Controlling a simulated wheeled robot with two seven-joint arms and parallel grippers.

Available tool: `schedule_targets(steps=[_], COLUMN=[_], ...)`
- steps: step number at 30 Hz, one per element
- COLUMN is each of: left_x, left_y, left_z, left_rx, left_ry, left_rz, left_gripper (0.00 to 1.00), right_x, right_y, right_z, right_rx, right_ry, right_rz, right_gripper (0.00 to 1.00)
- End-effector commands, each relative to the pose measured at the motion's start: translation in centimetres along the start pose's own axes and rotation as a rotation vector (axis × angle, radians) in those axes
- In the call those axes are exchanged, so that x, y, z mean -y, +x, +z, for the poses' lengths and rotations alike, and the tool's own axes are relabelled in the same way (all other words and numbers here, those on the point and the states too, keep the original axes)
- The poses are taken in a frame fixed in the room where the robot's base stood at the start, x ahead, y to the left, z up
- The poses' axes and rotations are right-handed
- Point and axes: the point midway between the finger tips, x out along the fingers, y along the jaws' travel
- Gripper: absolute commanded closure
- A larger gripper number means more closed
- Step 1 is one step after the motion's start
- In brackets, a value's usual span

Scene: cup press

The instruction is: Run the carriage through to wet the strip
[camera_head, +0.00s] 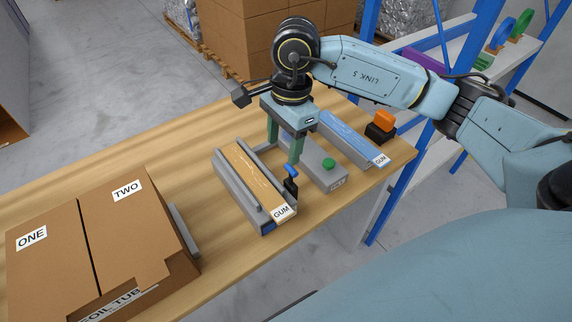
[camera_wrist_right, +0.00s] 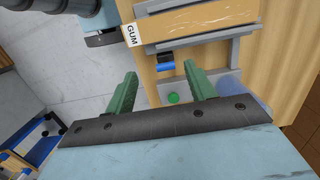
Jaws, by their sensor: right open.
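A grey tray with a tan strip (camera_head: 245,168) and a GUM label (camera_head: 282,213) lies on the table; its tan surface also shows in the wrist view (camera_wrist_right: 205,15). A black post with a blue top (camera_head: 291,181) stands at its right side near the label; I cannot tell whether it belongs to the carriage. A blue and black block also shows in the wrist view (camera_wrist_right: 165,64). My right gripper (camera_head: 285,146) is open and empty, its green fingers pointing down just right of the tan strip's tray. The fingers also show apart in the wrist view (camera_wrist_right: 161,92). My left gripper is out of view.
A grey plate with a green button (camera_head: 328,164) lies right of the tray, near the right gripper. Beyond it is a tray with a blue strip (camera_head: 350,137). An orange and black object (camera_head: 383,121) stands at the table's right end. A cardboard box (camera_head: 120,225) fills the left.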

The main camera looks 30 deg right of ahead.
Motion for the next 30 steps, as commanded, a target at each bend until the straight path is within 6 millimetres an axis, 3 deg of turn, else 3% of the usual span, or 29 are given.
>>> schedule_targets(steps=[3,7,21,30], left_x=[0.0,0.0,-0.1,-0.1], left_y=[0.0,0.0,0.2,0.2], left_z=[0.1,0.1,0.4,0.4], left_rx=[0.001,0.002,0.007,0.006], left_ry=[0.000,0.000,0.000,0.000], left_rz=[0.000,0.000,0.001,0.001], left_gripper=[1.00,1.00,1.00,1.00], right_x=[0.2,0.1,0.0,0.0], right_y=[-0.8,0.0,9.2,12.1], right_z=[-2.3,-2.9,-3.8,-4.2], right_rx=[-0.099,-0.123,-0.117,-0.117], right_ry=[0.005,0.007,0.007,0.007], right_rz=[0.002,0.008,0.010,0.006], right_gripper=[0.45,0.45,0.45,0.45])
